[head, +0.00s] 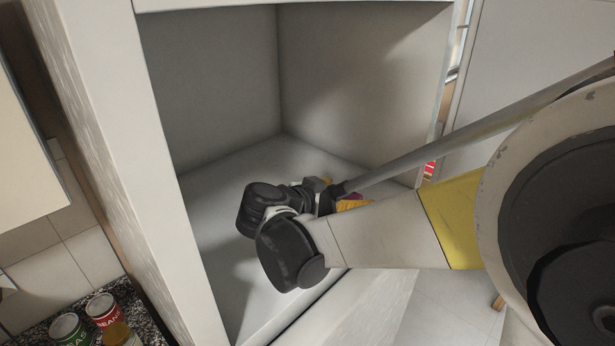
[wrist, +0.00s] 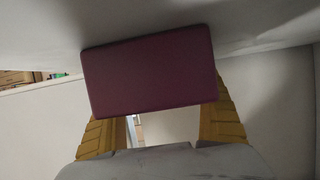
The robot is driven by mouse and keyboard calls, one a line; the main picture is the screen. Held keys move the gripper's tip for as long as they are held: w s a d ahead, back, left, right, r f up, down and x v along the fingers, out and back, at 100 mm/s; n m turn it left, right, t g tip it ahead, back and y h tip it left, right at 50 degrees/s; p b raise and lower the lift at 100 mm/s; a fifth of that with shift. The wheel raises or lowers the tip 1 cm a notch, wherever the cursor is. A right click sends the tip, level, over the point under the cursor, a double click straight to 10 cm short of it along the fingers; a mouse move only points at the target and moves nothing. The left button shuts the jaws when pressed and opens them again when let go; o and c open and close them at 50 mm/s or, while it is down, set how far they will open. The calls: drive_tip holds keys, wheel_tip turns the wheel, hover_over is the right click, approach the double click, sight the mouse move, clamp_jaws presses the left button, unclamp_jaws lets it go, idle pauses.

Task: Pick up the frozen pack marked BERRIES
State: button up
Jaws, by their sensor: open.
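A plain dark purple, flat, block-shaped pack (wrist: 150,72) fills the upper middle of the wrist view. No marking can be read on the face that shows, so I cannot tell whether it says BERRIES. My gripper (wrist: 160,112) has its yellow ribbed fingers spread at the pack's left and right ends, with the pack in front of or between them; I cannot tell if they touch it. In the head view my gripper (head: 348,205) is mostly hidden behind my arm, inside the compartment, with a small purple bit of the pack (head: 356,196) showing by it.
The white open compartment (head: 225,200) has walls left, back and right close around my arm. Its floor is bare at the left and back. Cans (head: 105,310) stand on a speckled counter at the lower left, outside it. A red item (head: 429,169) shows beyond the right wall.

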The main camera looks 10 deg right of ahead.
drive_tip(key=shift+w+a, duration=0.1)
drive_tip(key=c, duration=1.5)
